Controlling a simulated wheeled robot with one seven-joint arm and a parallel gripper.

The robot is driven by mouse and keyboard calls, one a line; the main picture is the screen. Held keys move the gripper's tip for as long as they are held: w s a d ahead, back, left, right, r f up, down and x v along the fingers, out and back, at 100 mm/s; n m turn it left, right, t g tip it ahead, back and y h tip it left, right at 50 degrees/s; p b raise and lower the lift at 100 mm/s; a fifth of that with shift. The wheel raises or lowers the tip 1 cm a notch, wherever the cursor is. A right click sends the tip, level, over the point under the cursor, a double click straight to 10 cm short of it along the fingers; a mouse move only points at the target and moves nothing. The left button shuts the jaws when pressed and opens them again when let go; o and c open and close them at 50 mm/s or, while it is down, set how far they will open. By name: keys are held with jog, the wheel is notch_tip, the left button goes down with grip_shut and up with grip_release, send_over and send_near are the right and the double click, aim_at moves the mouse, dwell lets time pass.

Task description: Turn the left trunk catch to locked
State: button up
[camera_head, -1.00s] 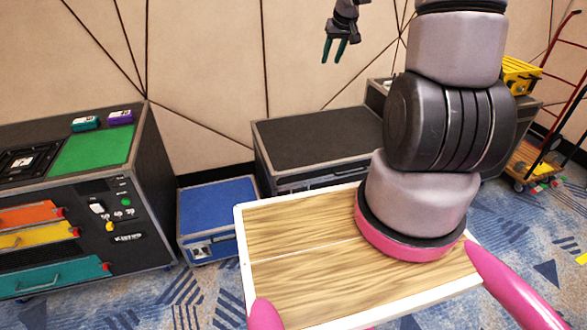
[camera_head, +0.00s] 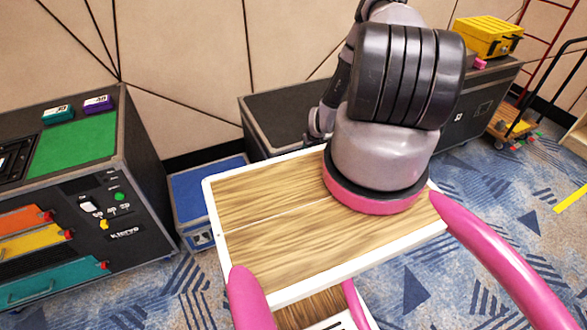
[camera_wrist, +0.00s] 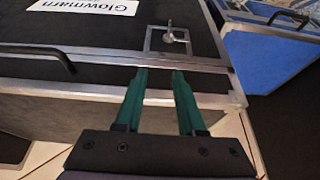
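A dark trunk (camera_head: 275,112) with metal edging stands against the wall, partly hidden behind my arm in the head view. In the wrist view, the dark trunk (camera_wrist: 105,62) carries a silver catch (camera_wrist: 170,36) with a square plate and a small lever. I cannot tell for sure whether this is the left catch or how it is set. My gripper (camera_wrist: 159,72) is open, with two green fingers apart and nothing between them. Its fingertips appear just below the catch in the picture, apart from it. In the head view my arm hides the gripper and the catch.
A blue trunk (camera_head: 203,187) stands left of the dark trunk; it also shows in the wrist view (camera_wrist: 265,55). A black handle (camera_wrist: 40,52) juts from the dark trunk. A drawer cabinet (camera_head: 130,200) stands at left. A yellow case (camera_head: 488,37) sits at right. Carpet is open at right.

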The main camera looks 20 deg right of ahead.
jog(key=s+x, duration=0.1)
jog(key=x, duration=0.3)
jog(key=a+x, duration=0.1)
jog(key=x, duration=0.4)
jog(key=s+f+x, duration=0.1)
jog(key=x, duration=0.3)
jog(key=shift+s+a+f, duration=0.25)
jog(key=shift+a+f, duration=0.05)
grip_shut()
